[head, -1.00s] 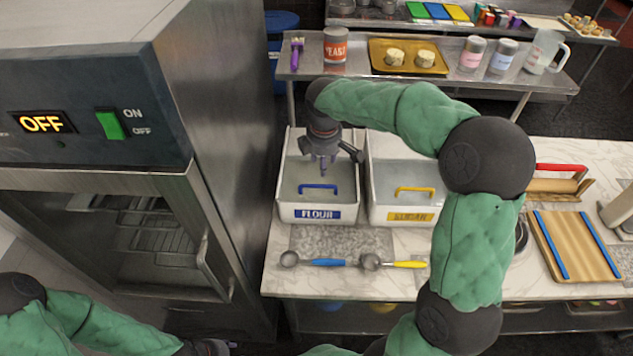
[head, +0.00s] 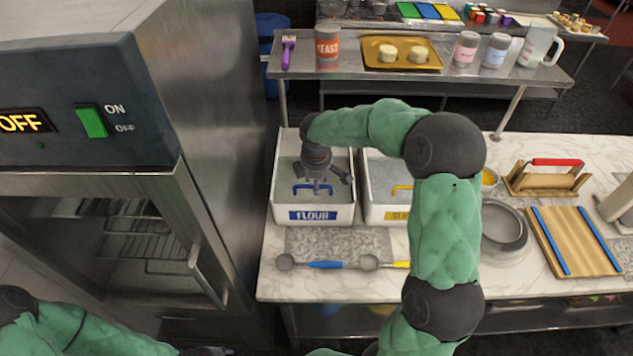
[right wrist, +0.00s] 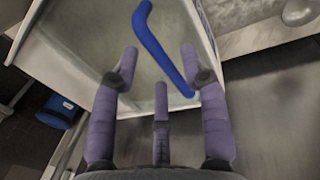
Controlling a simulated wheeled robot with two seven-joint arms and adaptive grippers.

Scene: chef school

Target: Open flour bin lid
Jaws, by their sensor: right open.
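The white flour bin (head: 277,190) stands on the counter with a blue FLOUR label on its front. Its greyish lid lies flat over the top, with a blue bar handle (head: 298,190) near the front; the handle also shows in the right wrist view (right wrist: 165,50). My right gripper (head: 318,184) points down at the handle. In the right wrist view its purple fingers (right wrist: 160,75) are spread, with the handle reaching between them; I cannot tell whether they touch it. My left arm is at the lower left; its hand (head: 205,351) is mostly cut off.
The sugar bin (head: 370,200) with a yellow handle stands close on the right, partly behind my right arm. Blue and yellow scoops (head: 325,265) lie in front. A steel cabinet (head: 215,150) stands on the left. A shelf (head: 400,80) with a yeast can (head: 327,45) runs behind.

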